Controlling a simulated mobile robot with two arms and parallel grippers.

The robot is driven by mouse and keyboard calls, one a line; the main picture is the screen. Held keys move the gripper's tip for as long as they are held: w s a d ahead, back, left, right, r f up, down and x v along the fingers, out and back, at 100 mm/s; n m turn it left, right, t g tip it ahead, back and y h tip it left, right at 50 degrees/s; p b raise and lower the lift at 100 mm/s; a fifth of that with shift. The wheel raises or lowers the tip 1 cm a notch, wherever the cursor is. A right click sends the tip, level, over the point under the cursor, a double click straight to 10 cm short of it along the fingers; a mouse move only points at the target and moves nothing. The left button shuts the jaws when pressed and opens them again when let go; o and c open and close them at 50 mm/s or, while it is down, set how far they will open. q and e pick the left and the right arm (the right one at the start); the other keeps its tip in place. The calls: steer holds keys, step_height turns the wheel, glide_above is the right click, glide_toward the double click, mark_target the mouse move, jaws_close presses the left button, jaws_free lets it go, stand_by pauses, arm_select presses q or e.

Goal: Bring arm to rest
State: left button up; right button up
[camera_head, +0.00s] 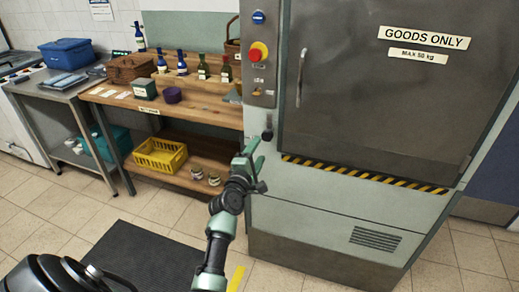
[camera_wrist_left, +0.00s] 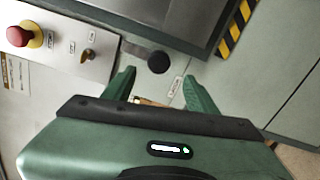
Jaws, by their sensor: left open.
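My left gripper (camera_head: 252,158) is raised in front of the left edge of a grey goods lift. In the left wrist view its two green fingers (camera_wrist_left: 160,88) stand apart, with nothing held between them. A black round knob on a lever (camera_wrist_left: 159,62) shows just beyond the fingertips, apart from them as far as I can tell. The same knob (camera_head: 267,135) is beside the gripper in the head view. My right gripper is not in view.
The goods lift door (camera_head: 390,90) fills the right side, with a control panel (camera_head: 259,60) at its left. A wooden bench (camera_head: 205,112) with bottles and baskets stands left, a yellow crate (camera_head: 160,155) below. A dark mat (camera_head: 140,258) lies on open tiled floor.

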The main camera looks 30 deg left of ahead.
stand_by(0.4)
arm_select(q)
steer(key=s+d+f+m+g+h, duration=0.1)
steer(key=s+d+f+m+g, duration=0.2)
steer(key=f, duration=0.7)
steer(key=d+f+m+g+h, duration=0.1)
steer(key=d+f+m, duration=0.25)
steer(key=f, duration=0.65)
steer(key=s+d+f+m+g+h, duration=0.1)
steer(key=s+d+f+m+g, duration=0.2)
steer(key=s+f, duration=0.55)
steer(key=s+d+f+m+g+h, duration=0.15)
steer(key=s+d+f+m, duration=0.35)
steer(key=f, duration=0.6)
steer(key=s+f+m+g, duration=0.2)
steer(key=s+f, duration=0.4)
steer(key=s, duration=0.7)
steer(key=s+d+f+m+g, duration=0.1)
steer(key=s+f+m+g, duration=0.2)
steer(key=s, duration=1.1)
steer(key=s+d+f+m+g, duration=0.1)
steer(key=s+f+m+g, duration=0.2)
steer(key=s+f+m, duration=0.3)
steer(key=s+f, duration=0.3)
steer(key=s, duration=0.4)
steer(key=shift+s, duration=0.2)
steer(key=shift+y, duration=0.25)
